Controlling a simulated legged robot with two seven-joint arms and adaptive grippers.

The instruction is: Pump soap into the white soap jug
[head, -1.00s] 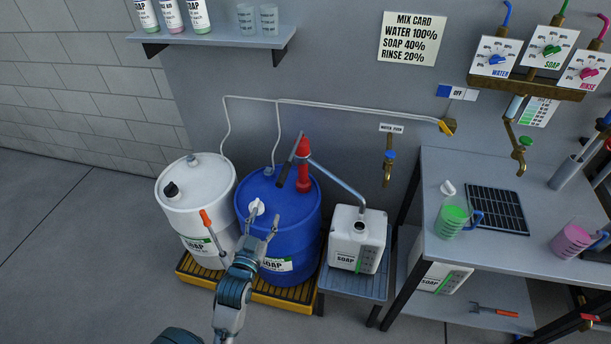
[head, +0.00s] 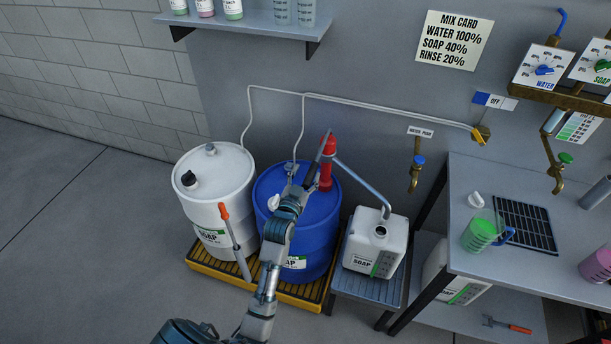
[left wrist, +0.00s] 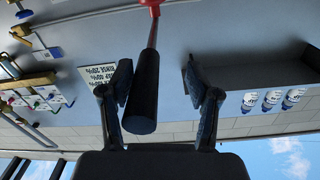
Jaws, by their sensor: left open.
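The white soap jug (head: 365,238) stands upright on a low grey stand, its dark top opening under the metal spout (head: 362,184). My right gripper is not in view.
A white drum (head: 208,175) stands left of the blue one on a yellow-edged pallet (head: 213,268), with an orange-handled bar (head: 230,232) in front. A workbench (head: 458,177) with a green-filled pitcher (head: 480,233) is at right. A wall shelf (head: 250,22) hangs above.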

